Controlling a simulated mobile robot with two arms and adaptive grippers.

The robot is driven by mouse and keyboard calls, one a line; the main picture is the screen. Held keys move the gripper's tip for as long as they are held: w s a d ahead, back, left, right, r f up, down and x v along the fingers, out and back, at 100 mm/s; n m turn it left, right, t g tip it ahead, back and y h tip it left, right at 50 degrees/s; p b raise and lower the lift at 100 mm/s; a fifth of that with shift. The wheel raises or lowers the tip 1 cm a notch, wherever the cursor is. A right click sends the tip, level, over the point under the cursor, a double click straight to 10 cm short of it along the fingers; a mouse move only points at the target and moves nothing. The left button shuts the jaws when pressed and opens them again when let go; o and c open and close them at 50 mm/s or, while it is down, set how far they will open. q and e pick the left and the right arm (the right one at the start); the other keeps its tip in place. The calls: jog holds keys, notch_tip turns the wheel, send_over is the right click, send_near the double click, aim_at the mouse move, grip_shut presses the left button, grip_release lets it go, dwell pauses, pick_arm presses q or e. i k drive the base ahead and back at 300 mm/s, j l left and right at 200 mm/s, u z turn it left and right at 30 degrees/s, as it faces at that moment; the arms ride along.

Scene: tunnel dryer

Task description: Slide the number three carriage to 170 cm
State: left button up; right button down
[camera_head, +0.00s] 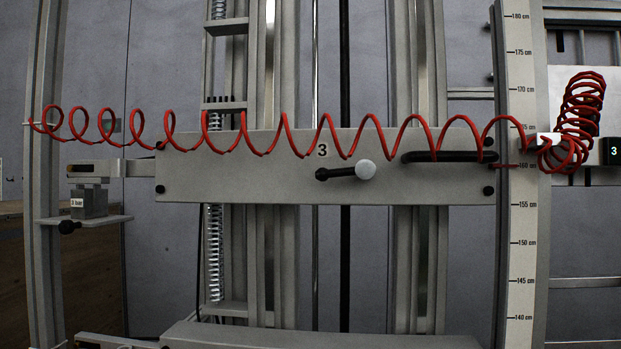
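The number three carriage (250,180) is a wide grey plate marked "3", held across vertical rails in the middle of the head view. A black lever with a pale round knob (366,169) sits near its centre, lying roughly level. A black bar handle (448,156) is at its upper right, partly crossed by a red coil. The upright scale (522,235) stands at the right, marked in cm. A red pointer (506,166) at the carriage's right edge lies at about the 160 cm mark; the 170 cm mark is higher up. Neither gripper is in view.
A red coiled cable (284,135) stretches across the carriage front to a bundle (580,110) at right, near a black "3" label (614,151). A bracket with a small grey block (89,203) is at left. Another grey plate (320,335) lies below.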

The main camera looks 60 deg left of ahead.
aim_at(239, 176)
jog(key=u, duration=2.1)
